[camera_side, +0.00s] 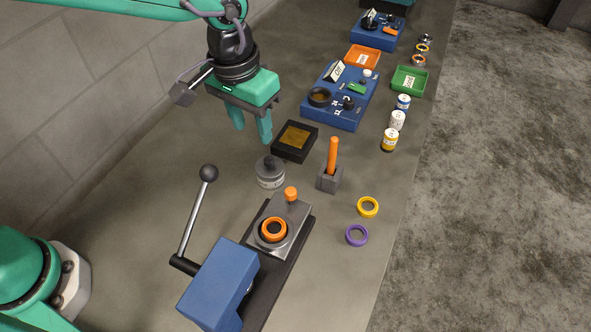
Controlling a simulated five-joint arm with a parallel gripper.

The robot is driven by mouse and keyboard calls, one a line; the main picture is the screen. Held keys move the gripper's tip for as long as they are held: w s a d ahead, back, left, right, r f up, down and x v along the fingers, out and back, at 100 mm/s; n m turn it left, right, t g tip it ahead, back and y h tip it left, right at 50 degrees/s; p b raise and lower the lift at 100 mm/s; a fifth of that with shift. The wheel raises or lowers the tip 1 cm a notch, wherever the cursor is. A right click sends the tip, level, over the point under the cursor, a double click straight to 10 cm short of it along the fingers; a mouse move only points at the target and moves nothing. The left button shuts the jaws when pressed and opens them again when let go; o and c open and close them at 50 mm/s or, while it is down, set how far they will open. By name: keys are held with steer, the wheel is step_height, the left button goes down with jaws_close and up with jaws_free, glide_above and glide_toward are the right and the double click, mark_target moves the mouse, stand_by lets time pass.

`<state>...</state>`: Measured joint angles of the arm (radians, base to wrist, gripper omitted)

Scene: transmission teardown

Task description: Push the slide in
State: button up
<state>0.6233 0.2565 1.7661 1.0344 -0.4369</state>
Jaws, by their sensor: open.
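The slide (264,241) is a grey metal block with an orange knob (291,193) at its far end. It sits on a dark rail (307,224) in front of a blue press-like body (218,284). An orange ring (273,230) lies on the slide. The slide shows outside the blue body; its near end lies close to the body, and I cannot tell if they touch. My gripper (252,135) hangs fingers down, open and empty, above the bench, up and left of the slide and apart from it.
Yellow (368,207) and purple (357,235) rings lie right.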

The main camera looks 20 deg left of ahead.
glide_above(290, 192)
steer(key=shift+g+y, duration=0.3)
steer(key=shift+g, duration=0.1)
step_height(290, 192, down, 5)
steer(key=shift+f, duration=3.85)
jaws_close()
